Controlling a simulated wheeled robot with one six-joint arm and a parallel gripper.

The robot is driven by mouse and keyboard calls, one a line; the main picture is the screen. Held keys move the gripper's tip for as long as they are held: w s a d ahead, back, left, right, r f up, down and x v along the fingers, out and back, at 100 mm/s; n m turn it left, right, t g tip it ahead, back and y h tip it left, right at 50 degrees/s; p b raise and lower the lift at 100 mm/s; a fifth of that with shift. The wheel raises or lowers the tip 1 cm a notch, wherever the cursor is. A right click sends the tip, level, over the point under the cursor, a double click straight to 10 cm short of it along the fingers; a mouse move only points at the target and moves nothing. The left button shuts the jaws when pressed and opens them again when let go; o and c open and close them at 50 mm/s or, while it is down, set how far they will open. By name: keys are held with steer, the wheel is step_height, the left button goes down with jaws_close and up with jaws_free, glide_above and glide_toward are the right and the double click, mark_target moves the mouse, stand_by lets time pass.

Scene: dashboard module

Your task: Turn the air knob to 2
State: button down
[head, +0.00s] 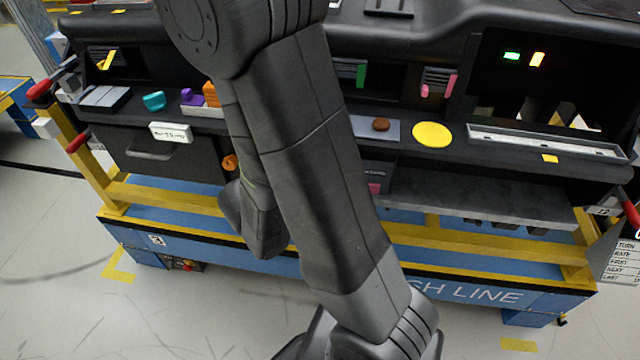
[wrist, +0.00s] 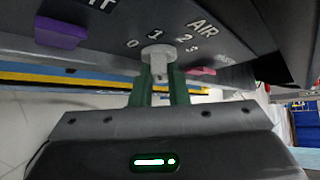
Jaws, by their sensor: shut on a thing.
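The air knob (wrist: 158,57) is pale grey and sits under the white AIR label in the wrist view. The digits 0, 1, 2 and 3 run in an arc around it. Its pointing direction is not clear to me. My gripper (wrist: 160,80) has its two green fingers on either side of the knob's grip and is shut on it. In the head view my arm covers the gripper and the knob.
In the wrist view a purple block (wrist: 61,33) is left of the knob and a pink piece (wrist: 203,71) is close on the right. In the head view a drawer (head: 155,155) is at the left and a grey shelf (head: 480,200) at the right.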

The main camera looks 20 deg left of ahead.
steer(key=m+g+y+b, duration=0.1)
steer(key=m+y+b, duration=0.1)
steer(key=y+b, duration=0.1)
steer(key=d+m+g+y+b, duration=0.1)
steer(key=y+b, duration=0.2)
steer(key=shift+w+d+r+m+b, duration=0.1)
steer(key=shift+w+r+m+b, duration=0.05)
steer(key=shift+m+b, duration=0.2)
steer(key=shift+y, duration=0.3)
stand_by(0.3)
steer(key=c, duration=1.4)
jaws_free()
steer(key=shift+r, duration=0.1)
